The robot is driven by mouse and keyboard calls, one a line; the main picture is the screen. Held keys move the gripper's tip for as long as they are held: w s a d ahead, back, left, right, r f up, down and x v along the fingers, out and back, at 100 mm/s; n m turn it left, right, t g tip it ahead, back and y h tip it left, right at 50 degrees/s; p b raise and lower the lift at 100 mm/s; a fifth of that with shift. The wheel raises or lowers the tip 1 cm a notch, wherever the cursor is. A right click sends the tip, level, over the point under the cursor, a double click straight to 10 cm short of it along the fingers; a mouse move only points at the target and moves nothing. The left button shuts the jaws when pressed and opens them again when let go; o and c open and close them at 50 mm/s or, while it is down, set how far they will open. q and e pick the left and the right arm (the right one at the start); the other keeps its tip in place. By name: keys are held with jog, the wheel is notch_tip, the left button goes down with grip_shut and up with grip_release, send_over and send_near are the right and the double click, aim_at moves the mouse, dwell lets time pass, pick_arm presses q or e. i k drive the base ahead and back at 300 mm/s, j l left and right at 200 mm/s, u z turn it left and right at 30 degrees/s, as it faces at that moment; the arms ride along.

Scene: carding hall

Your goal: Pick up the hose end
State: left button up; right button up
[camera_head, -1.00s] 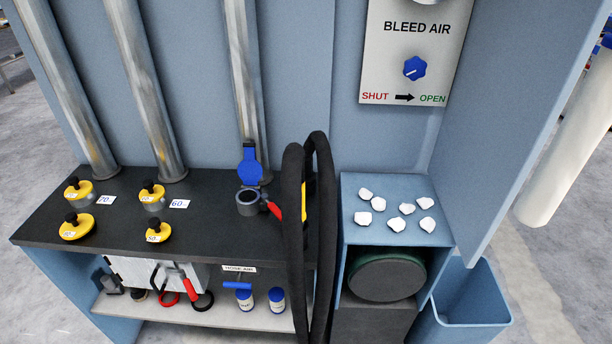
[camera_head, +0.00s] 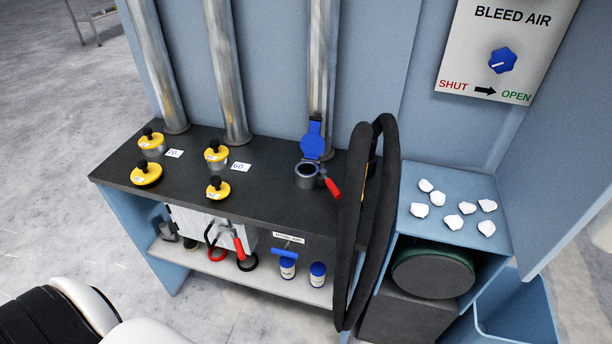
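A thick black hose (camera_head: 345,230) hangs in tall loops at the right end of the dark bench top (camera_head: 265,195). I cannot make out its end for sure. A small yellow part (camera_head: 371,172) shows between the loops, mostly hidden by them. A grey port (camera_head: 307,176) with a raised blue lid (camera_head: 313,140) and a red lever (camera_head: 332,188) is left of the hose. Neither gripper is in view. Only a white and black part of my own arm shows at the lower left, well away from the hose.
Yellow-topped caps (camera_head: 147,174) sit on the bench's left half. White tufts (camera_head: 467,208) lie on a blue box (camera_head: 470,235). A blue bin (camera_head: 515,305) stands right. Floor is clear at left.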

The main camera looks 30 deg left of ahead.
aim_at(373, 158)
jog(key=i+l, duration=0.65)
jog(key=i, duration=0.2)
